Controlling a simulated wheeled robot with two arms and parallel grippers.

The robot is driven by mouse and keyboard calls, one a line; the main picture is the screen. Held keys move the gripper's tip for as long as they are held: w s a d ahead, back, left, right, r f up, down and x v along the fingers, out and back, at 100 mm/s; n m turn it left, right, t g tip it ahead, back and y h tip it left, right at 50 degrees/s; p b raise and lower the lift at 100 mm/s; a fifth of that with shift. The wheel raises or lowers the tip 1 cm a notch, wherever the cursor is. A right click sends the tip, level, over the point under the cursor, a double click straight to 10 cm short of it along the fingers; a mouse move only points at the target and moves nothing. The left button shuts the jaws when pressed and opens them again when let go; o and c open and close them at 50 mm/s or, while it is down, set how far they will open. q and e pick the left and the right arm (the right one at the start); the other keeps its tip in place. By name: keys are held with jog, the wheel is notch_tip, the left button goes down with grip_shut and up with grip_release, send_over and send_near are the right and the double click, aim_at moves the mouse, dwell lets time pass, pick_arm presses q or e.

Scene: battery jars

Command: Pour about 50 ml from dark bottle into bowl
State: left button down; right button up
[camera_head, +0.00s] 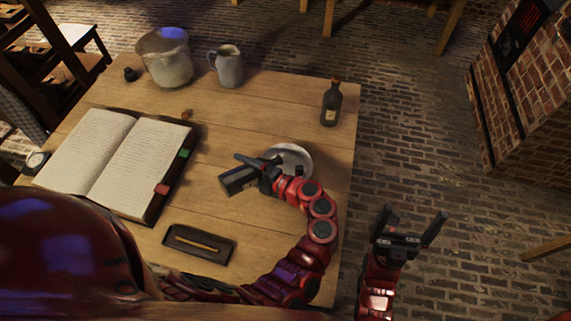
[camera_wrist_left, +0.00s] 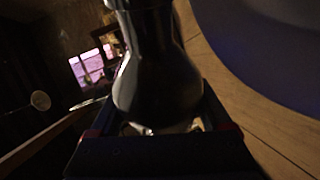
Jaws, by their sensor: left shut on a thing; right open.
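A dark bottle (camera_head: 331,107) with a pale label and a brown stopper stands upright at the table's back right. A pale shallow bowl (camera_head: 301,153) sits near the right edge, partly hidden by my left gripper. My left gripper (camera_head: 240,172) is above the table beside the bowl. In the left wrist view it is shut on a dark, shiny vessel (camera_wrist_left: 155,85) with a narrow neck and rounded body; I cannot tell exactly what it is. A large bluish rounded surface (camera_wrist_left: 275,45) shows close by there. My right gripper (camera_head: 409,228) is open and empty, off the table's right side.
An open book (camera_head: 112,165) covers the left of the table. A dark tray (camera_head: 180,250) with a pencil-like stick lies at the front. A large pot (camera_head: 168,68) and a grey jug (camera_head: 229,68) stand at the back. The back middle of the table is clear.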

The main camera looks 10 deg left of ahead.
pick_arm(q)
jog(key=shift+w+m, duration=0.1)
jog(key=shift+m, duration=0.3)
dwell(1.8)
jog(key=shift+s+a+r+n+h+b, duration=0.15)
jog(key=shift+n+h, duration=0.15)
jog(key=shift+n, duration=0.3)
jog(key=shift+s+d+f+n+h+b, duration=0.15)
jog(key=shift+n+h, duration=0.15)
jog(key=shift+n, duration=0.3)
jog(key=shift+w+a+n+t, duration=0.1)
jog(key=shift+w+n+t, duration=0.05)
jog(key=shift+n+t, duration=0.15)
jog(key=shift+a+f+h+b, duration=0.1)
jog(key=shift+a+h+b, duration=0.05)
jog(key=shift+h+b, duration=0.15)
jog(key=shift+s+f+n, duration=0.1)
jog(key=shift+s+n, duration=0.1)
jog(key=shift+n, duration=0.1)
dwell(0.5)
